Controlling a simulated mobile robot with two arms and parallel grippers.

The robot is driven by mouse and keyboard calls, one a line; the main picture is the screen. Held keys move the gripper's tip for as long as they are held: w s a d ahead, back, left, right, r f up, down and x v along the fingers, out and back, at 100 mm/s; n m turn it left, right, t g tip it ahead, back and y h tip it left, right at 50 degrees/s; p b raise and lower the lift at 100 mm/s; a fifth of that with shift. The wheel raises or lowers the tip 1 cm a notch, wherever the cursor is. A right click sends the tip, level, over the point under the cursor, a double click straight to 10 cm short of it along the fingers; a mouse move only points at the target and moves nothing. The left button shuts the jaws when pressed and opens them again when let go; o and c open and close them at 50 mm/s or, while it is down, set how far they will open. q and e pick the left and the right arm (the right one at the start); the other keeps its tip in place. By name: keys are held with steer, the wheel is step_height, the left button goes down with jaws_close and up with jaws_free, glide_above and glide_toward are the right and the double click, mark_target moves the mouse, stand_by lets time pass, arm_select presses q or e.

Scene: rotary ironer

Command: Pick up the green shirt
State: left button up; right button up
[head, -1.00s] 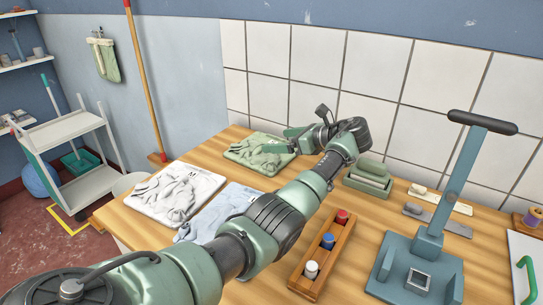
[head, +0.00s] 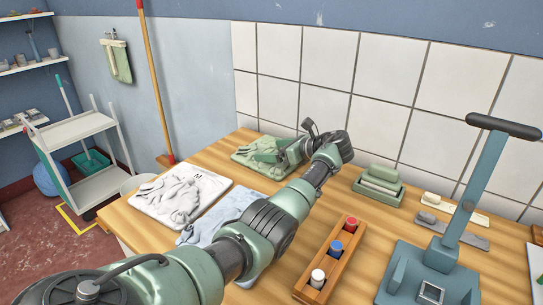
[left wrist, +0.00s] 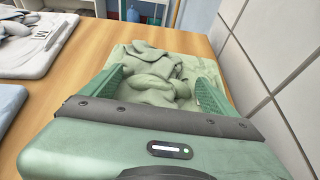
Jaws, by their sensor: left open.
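The green shirt (head: 252,154) lies crumpled on a flat green board at the back left of the wooden table. It also shows in the left wrist view (left wrist: 155,75), between and beyond the two fingers. My left gripper (head: 270,152) is open over the right part of the shirt, and its fingers (left wrist: 165,85) stand on either side of the bunched cloth. I cannot tell whether the fingers touch the cloth. The arm and hand hide the right edge of the shirt. My right gripper is not in view.
A white shirt (head: 182,195) and a light blue shirt (head: 215,213) lie in front of the green one. The tiled wall (head: 290,85) is close behind.

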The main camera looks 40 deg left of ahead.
arm_select(q)
steer(key=c, duration=1.7)
steer(key=shift+o, duration=0.2)
steer(key=shift+r, duration=0.1)
